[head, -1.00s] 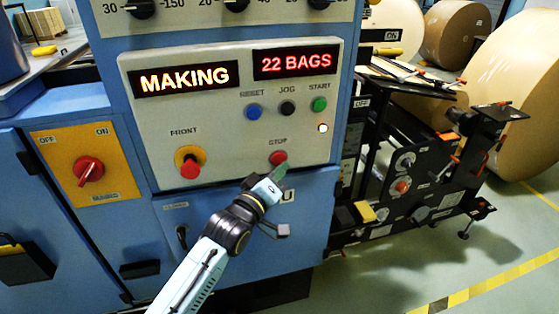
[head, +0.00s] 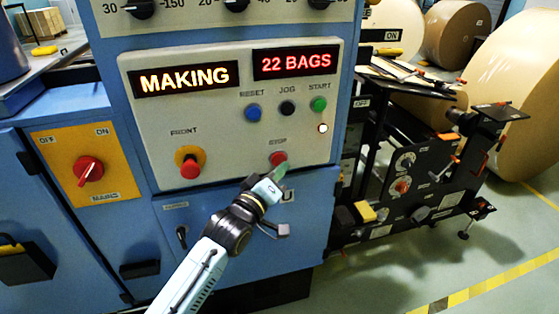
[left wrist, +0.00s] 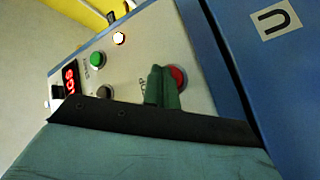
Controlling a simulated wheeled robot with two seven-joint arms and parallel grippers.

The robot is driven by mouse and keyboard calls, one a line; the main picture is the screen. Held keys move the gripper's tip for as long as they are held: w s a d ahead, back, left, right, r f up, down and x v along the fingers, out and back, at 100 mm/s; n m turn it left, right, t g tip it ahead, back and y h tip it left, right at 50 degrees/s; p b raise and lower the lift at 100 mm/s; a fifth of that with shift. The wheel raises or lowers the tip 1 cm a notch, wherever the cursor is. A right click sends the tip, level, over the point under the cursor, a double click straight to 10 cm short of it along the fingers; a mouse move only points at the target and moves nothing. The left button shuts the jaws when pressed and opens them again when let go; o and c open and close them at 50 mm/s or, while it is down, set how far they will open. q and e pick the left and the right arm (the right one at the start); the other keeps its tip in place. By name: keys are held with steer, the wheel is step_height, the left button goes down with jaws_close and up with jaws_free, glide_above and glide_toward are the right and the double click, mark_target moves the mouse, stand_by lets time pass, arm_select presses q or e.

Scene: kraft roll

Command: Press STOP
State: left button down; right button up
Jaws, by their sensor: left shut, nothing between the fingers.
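The red STOP button (head: 278,158) sits at the lower right of the grey control panel (head: 215,125), under its STOP label. My left gripper (head: 281,172) is shut and empty, its green fingertips just below and in front of the button in the head view. In the left wrist view the shut fingers (left wrist: 163,88) stand beside the red STOP button (left wrist: 178,77) and partly cover it. I cannot tell whether they touch it. The display reads MAKING and 22 BAGS. My right gripper is not in view.
The blue RESET (head: 253,112), dark JOG (head: 288,108) and green START (head: 319,104) buttons are above STOP. The red FRONT button (head: 190,168) is to the left, and a red MAINS switch (head: 89,171) is farther left. Large paper rolls (head: 515,90) stand at right.

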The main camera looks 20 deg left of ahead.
arm_select(q)
steer(key=shift+w+a, duration=0.1)
steer(key=shift+w, duration=0.05)
steer(key=shift+w+a, duration=0.2)
steer(key=shift+w, duration=0.05)
steer(key=shift+w+a, duration=0.25)
steer(key=shift+w, duration=0.05)
stand_by(1.2)
steer(key=shift+p, duration=0.3)
steer(key=shift+s+d+p, duration=0.5)
steer(key=shift+s+p, duration=0.05)
steer(key=shift+s, duration=0.15)
